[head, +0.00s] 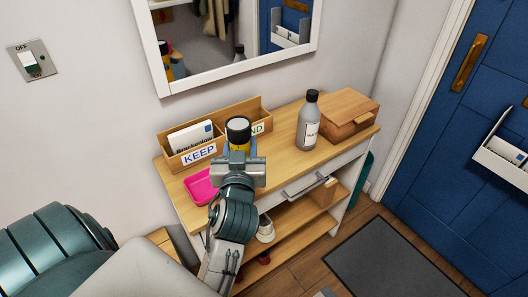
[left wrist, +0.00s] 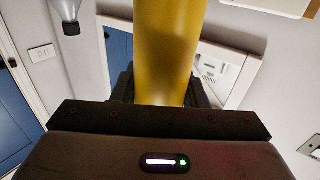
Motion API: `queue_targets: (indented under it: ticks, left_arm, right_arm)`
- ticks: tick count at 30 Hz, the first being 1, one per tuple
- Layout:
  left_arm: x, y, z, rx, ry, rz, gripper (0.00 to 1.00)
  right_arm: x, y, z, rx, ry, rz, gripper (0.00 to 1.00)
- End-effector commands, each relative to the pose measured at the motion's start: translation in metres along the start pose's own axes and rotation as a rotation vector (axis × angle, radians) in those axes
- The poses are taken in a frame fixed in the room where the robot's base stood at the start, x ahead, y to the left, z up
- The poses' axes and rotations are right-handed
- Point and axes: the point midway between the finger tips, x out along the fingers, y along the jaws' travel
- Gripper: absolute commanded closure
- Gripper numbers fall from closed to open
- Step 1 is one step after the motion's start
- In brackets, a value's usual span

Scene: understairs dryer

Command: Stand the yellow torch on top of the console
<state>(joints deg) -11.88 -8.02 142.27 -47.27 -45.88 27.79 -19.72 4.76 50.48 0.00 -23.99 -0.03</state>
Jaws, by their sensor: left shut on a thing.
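The yellow torch (head: 239,147) has a black head that points up in the head view. My left gripper (head: 239,163) is shut on it, over the left part of the wooden console (head: 283,161). The gripper hides the torch's lower part, so I cannot tell whether its base touches the top. In the left wrist view the torch's yellow body (left wrist: 168,50) rises between the fingers of my left gripper (left wrist: 165,92). My right gripper is not in view.
A wooden sorter (head: 178,159) marked KEEP stands behind the torch, against the wall. A pink tray (head: 199,188) lies to the left. A grey bottle (head: 308,126) and a wooden box (head: 346,118) stand to the right. Bare top lies between torch and bottle.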

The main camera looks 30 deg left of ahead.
Motion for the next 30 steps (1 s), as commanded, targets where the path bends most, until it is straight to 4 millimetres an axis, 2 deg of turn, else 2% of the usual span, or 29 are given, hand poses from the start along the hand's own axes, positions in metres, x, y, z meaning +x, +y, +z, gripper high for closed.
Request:
queue_targets:
  ticks: [8, 15, 18, 22, 30]
  left_arm:
    - [0.068, 0.025, 0.001, 0.007, 0.005, -0.001, 0.9]
    - [0.122, 0.046, 0.008, 0.004, 0.003, 0.0, 0.9]
    - [0.134, 0.051, 0.011, 0.003, 0.001, 0.0, 0.9]
    - [0.14, 0.053, 0.015, 0.004, 0.001, 0.001, 0.9]
    - [0.139, 0.053, 0.047, 0.004, 0.0, 0.002, 0.9]
  right_arm:
    - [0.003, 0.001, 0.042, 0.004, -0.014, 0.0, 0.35]
    - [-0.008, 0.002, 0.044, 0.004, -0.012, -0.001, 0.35]
    - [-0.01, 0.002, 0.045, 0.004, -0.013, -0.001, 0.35]
    - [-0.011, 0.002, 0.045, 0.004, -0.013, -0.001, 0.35]
    - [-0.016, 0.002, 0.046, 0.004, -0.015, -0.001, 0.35]
